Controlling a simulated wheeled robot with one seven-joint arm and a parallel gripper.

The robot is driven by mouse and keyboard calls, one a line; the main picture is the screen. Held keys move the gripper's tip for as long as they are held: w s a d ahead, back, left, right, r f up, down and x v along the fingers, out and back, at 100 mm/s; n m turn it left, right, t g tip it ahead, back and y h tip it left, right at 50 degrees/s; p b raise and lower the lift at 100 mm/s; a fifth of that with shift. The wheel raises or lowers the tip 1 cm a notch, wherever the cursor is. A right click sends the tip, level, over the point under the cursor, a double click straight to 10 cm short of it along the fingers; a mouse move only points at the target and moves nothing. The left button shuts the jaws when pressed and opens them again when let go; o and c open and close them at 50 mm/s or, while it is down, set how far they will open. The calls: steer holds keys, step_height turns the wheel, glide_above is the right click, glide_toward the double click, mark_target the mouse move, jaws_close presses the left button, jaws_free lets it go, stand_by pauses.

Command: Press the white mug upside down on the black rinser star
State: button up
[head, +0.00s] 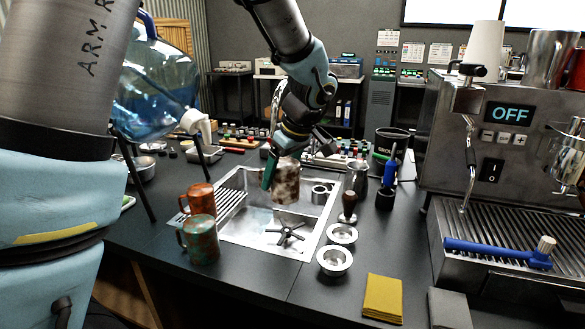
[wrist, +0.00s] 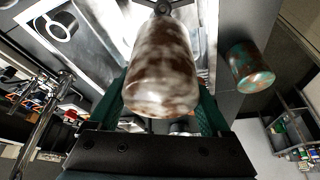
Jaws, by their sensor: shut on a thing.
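A white mug (head: 286,182) with brown mottled stains is held in the air over the back part of the sink. It also shows in the wrist view (wrist: 162,75), with a closed, rounded end towards the camera; its mouth is hidden. My gripper (head: 279,170) is shut on the mug, with green fingers on either side of it in the wrist view (wrist: 161,102). The black rinser star (head: 286,232) lies on the sink floor, below and in front of the mug and apart from it. Part of the star (wrist: 165,6) shows at the wrist view's top edge.
An orange mug (head: 200,197) and a green-brown mug (head: 201,240) stand left of the sink (head: 262,247). A small metal cup (head: 319,194) is at its back right. Two metal rings, a tamper (head: 348,207) and a yellow cloth (head: 383,297) lie right. The espresso machine (head: 503,150) stands far right.

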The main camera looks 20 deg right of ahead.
steer(key=shift+d+f+b, duration=0.1)
steer(key=shift+f+b, duration=1.55)
steer(key=shift+f, duration=1.4)
step_height(320, 180, down, 3)
steer(key=b, duration=0.4)
steer(key=shift+f, duration=0.15)
steer(key=shift+f+b, duration=0.6)
steer(key=shift+b, duration=0.15)
steer(key=shift+r, duration=0.1)
steer(key=shift+r+p, duration=0.6)
steer(key=shift+r, duration=0.85)
step_height(320, 180, up, 6)
steer(key=p, duration=0.3)
stand_by(0.6)
stand_by(0.4)
